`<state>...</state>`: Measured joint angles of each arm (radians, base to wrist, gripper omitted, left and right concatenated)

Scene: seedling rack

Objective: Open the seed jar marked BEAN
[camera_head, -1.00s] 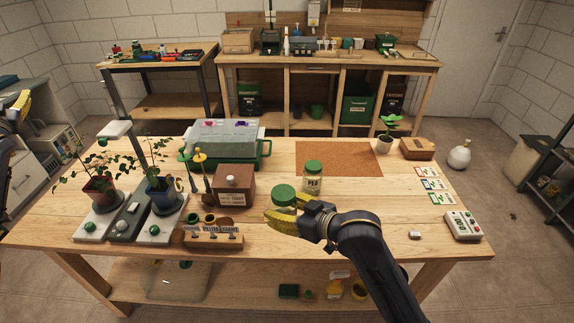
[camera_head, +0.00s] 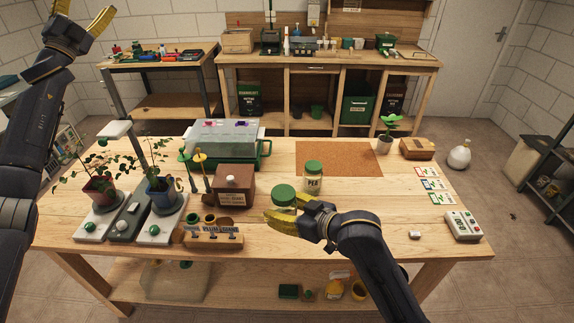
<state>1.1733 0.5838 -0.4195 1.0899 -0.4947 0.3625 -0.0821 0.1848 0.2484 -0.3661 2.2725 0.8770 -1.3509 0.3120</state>
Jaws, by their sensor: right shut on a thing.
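A jar with a green lid (camera_head: 284,193) stands near the front middle of the table. My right gripper (camera_head: 284,212) is shut on this jar just below the lid, and its yellow fingers hide most of the body, so no label on it can be read. The lid sits on top of the jar. A second green-lidded jar, marked PEA (camera_head: 313,178), stands just behind and to the right, apart from the gripper. My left gripper (camera_head: 92,14) is raised high at the upper left, empty, with its yellow fingers spread; the picture's top edge cuts it off.
A brown box (camera_head: 234,187) with a white knob stands left of the jars. In front of it is a wooden rack (camera_head: 214,237). Potted plants on trays (camera_head: 102,226) are at left. The table right of the PEA jar is mostly clear.

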